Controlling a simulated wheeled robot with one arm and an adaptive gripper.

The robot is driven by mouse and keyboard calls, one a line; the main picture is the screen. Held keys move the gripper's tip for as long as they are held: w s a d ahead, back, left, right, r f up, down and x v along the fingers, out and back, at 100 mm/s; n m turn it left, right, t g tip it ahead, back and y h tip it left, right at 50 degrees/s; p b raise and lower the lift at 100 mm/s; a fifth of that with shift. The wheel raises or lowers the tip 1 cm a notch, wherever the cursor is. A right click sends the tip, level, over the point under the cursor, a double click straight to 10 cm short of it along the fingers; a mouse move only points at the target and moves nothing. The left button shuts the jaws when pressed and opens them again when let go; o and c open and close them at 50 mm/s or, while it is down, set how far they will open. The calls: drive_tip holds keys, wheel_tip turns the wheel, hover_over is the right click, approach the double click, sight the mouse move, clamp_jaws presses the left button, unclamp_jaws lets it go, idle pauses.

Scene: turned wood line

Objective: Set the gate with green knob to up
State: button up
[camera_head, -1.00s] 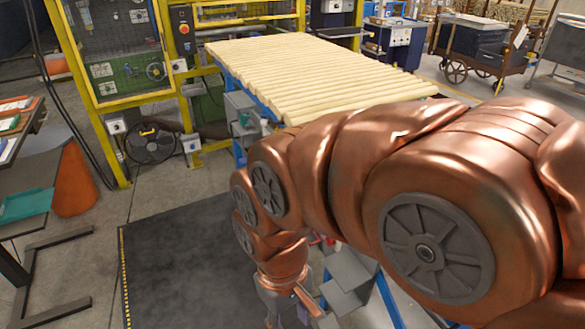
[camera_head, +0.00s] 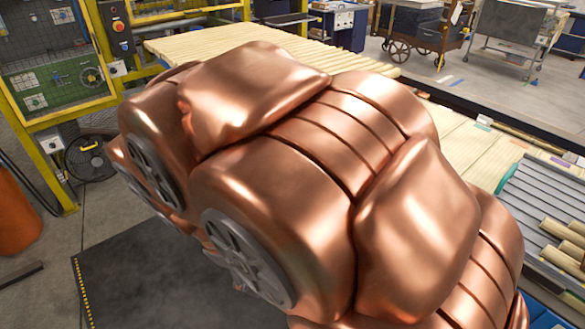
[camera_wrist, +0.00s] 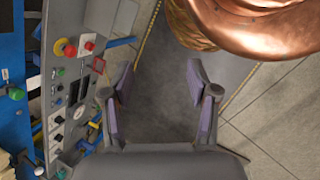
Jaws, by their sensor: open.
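My gripper (camera_wrist: 160,98) is open and empty in the wrist view, its two purple-padded fingers apart over dark floor matting. A grey control panel (camera_wrist: 75,95) stands left of the fingers, not touched by them. It carries red and yellow knobs near its top and several small switches and dials. A green knob (camera_wrist: 15,93) shows at the left edge on a blue surface. I cannot tell whether it belongs to a gate, nor the setting of any gate. In the head view my copper arm fills the middle and hides my gripper and the panel.
A bed of pale turned wood (camera_head: 200,42) lies behind my arm. A yellow-framed machine guard (camera_head: 55,75) and a black fan (camera_head: 90,157) are at left. A grey ribbed tray with wood pieces (camera_head: 545,205) is at right. The dark mat (camera_head: 150,285) at lower left is clear.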

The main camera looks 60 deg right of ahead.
drive_tip(key=w+d+f+n+g+h+b, duration=0.1)
drive_tip(key=w+d+n+g+h+b, duration=0.25)
drive_tip(key=d, duration=0.75)
drive_tip(key=w+d+f+n+g+h+b, duration=0.1)
drive_tip(key=w+d+n+h, duration=0.4)
drive_tip(key=d, duration=0.6)
drive_tip(key=w+d+f+n+t+h+b, duration=0.3)
drive_tip(key=w+d+f+n+h, duration=0.35)
drive_tip(key=w+d+n, duration=0.55)
drive_tip(key=shift+n+y, duration=0.3)
drive_tip(key=shift+n, duration=0.45)
drive_tip(key=shift+s+d+f+p, duration=0.15)
drive_tip(key=shift+s+d, duration=0.45)
drive_tip(key=shift+d, duration=0.35)
drive_tip(key=shift+s+d+f+p, duration=0.1)
drive_tip(key=shift+s+d+f, duration=0.1)
drive_tip(key=shift+s+d, duration=0.6)
drive_tip(key=shift+s+d+f+p, duration=0.15)
drive_tip(key=shift+s+d, duration=0.25)
drive_tip(key=shift+d, duration=0.7)
clamp_jaws()
